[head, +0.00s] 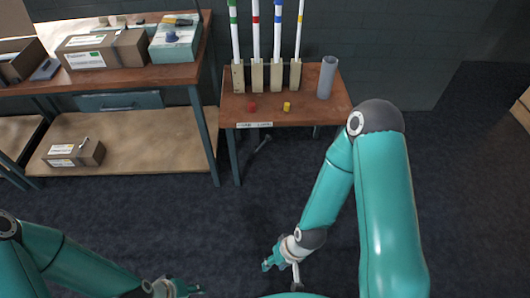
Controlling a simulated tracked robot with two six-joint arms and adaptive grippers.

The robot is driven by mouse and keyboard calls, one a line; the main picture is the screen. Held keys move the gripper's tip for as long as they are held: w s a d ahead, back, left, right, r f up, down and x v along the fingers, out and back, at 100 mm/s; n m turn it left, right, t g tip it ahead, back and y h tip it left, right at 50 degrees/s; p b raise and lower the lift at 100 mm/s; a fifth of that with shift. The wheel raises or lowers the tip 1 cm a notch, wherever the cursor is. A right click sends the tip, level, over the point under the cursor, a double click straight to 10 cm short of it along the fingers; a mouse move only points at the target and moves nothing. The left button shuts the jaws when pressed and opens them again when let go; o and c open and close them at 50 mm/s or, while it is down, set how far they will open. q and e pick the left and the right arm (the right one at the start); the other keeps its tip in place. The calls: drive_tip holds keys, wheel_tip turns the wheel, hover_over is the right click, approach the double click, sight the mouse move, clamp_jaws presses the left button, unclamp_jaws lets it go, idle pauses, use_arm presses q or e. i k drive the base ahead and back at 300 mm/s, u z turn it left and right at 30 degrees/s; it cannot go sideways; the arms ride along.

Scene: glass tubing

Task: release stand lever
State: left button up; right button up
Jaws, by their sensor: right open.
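A small wooden stand (300,118) on dark legs stands at the back centre in the head view. Several glass tubes with coloured bands rise from pale blocks on it. A thin grey lever-like part (262,143) shows below its front left edge; I cannot tell for sure that it is the stand's lever. My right gripper (281,268) is open at the bottom centre, low and well short of the stand, with nothing seen in it. My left gripper (180,288) is at the bottom edge, partly cut off; its fingers are unclear.
A red piece (252,107), a yellow piece (287,106) and a grey cylinder (327,78) are on the stand top. A workbench (185,75) with cardboard boxes (104,50) stands at left. The dark floor before the stand is clear.

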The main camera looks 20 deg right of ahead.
sight(267, 137)
drive_tip(key=z, duration=0.6)
drive_tip(key=i, duration=1)
drive_tip(key=u, duration=0.35)
drive_tip(key=k, duration=0.7)
drive_tip(key=z, duration=0.3)
drive_tip(key=i, duration=0.3)
drive_tip(key=z, duration=0.1)
